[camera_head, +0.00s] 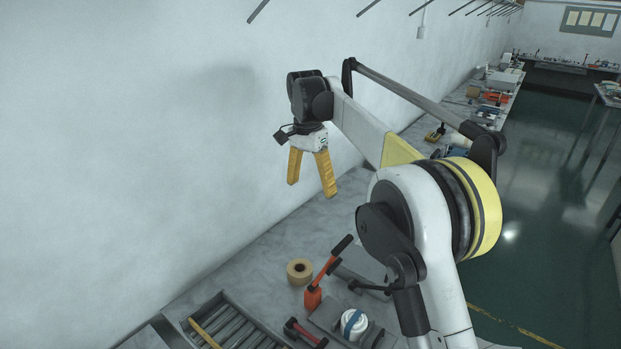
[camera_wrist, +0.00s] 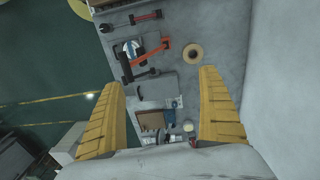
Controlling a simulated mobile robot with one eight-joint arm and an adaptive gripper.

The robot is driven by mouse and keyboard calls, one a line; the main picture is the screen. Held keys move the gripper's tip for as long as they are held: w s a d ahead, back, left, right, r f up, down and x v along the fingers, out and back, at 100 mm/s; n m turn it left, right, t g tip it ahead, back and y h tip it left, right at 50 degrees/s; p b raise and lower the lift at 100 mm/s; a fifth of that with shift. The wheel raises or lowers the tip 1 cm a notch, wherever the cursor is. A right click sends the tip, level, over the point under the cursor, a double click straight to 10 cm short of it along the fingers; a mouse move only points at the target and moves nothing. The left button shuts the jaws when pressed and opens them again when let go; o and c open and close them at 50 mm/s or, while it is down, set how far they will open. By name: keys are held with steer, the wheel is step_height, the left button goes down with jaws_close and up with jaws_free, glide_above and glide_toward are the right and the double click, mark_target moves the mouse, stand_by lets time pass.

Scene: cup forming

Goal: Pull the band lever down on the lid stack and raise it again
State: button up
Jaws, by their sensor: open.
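My gripper (camera_head: 312,189) is open and empty, its two yellow fingers spread high above the bench, close to the wall. Below it, a raised orange lever (camera_head: 326,271) with a black grip slants up from an orange block. In the wrist view the lever (camera_wrist: 150,58) lies ahead of the fingertips, apart from them. A white round stack with a blue band (camera_head: 354,323) sits on a grey plate beside the lever's base; it also shows in the wrist view (camera_wrist: 132,48), partly behind the lever. I cannot tell how the lever joins the stack.
A tan tape roll (camera_head: 300,271) lies beside the lever. A red and black handle (camera_head: 304,333) and a roller tray (camera_head: 237,325) are in front. A small black lever (camera_head: 369,288) is nearby. The wall (camera_head: 150,150) borders the bench. Air around my gripper is clear.

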steer(key=shift+r, duration=1.45)
steer(key=shift+w, duration=0.1)
